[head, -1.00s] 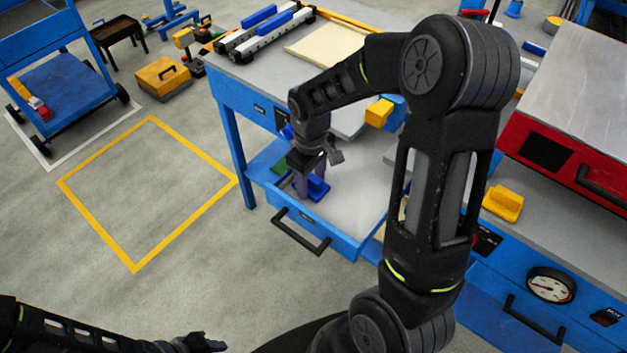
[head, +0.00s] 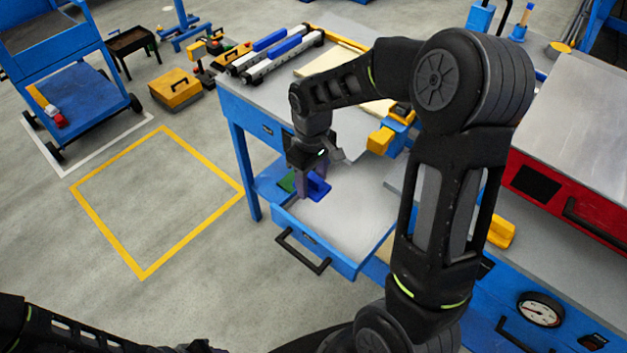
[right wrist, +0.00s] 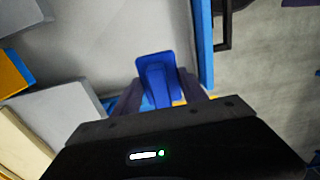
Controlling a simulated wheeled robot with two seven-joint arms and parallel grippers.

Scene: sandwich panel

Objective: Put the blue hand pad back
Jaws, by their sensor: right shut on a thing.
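The blue hand pad (head: 318,187) is at the left end of the open drawer (head: 345,215), near a green piece (head: 287,182). My right gripper (head: 311,190) reaches down into the drawer and is shut on the pad. In the right wrist view the blue pad (right wrist: 157,78) stands between the two fingers (right wrist: 160,95), over the grey drawer floor. I cannot tell whether the pad touches the floor. My left gripper (head: 205,347) shows only in part at the bottom edge of the head view.
The workbench top (head: 262,92) above the drawer carries blue and white rails (head: 270,52). A yellow and blue clamp (head: 383,138) is at its front edge. A red cabinet (head: 565,180) stands to the right. The drawer's right part is empty, with a black handle (head: 303,252) in front.

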